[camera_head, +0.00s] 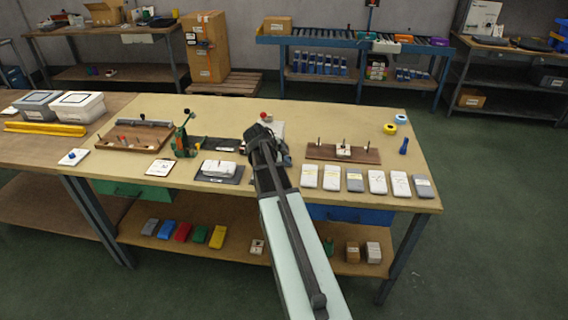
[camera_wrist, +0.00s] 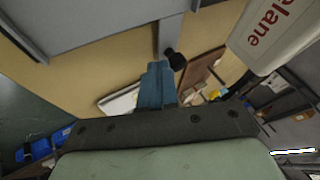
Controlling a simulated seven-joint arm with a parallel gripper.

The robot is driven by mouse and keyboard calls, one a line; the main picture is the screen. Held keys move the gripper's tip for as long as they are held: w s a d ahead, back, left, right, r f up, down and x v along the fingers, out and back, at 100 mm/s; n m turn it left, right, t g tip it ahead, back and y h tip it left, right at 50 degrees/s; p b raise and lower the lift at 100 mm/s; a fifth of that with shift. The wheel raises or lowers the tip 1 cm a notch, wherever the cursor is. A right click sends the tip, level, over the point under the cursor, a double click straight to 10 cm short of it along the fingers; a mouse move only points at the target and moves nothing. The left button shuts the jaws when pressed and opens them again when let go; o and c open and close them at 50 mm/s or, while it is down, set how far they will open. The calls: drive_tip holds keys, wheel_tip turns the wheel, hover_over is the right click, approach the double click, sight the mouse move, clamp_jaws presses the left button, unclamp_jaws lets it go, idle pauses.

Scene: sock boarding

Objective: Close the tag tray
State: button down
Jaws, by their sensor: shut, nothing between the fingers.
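I cannot tell for sure which thing is the tag tray. Under the front edge of the yellow table there is a green drawer (camera_head: 135,191) at left and a blue drawer (camera_head: 347,214) at right; the arm partly hides the blue one. I cannot tell whether either stands out. My gripper is hidden behind the arm in the head view, above the middle of the table. In the wrist view my gripper (camera_wrist: 158,70) is shut and empty, its tip near a black knob (camera_wrist: 176,62).
A wooden tray (camera_head: 112,143), a green device (camera_head: 183,142) and a pegged wooden board (camera_head: 318,151) stand on the table. Several packs line its front right edge. A white body with red letters (camera_wrist: 275,35) is close in the wrist view, with a grey panel (camera_wrist: 90,22) opposite.

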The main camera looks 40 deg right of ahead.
drive_tip(key=w+d, duration=0.3)
drive_tip(key=shift+s+a, duration=0.1)
idle(0.3)
drive_tip(key=shift+s+a, duration=0.1)
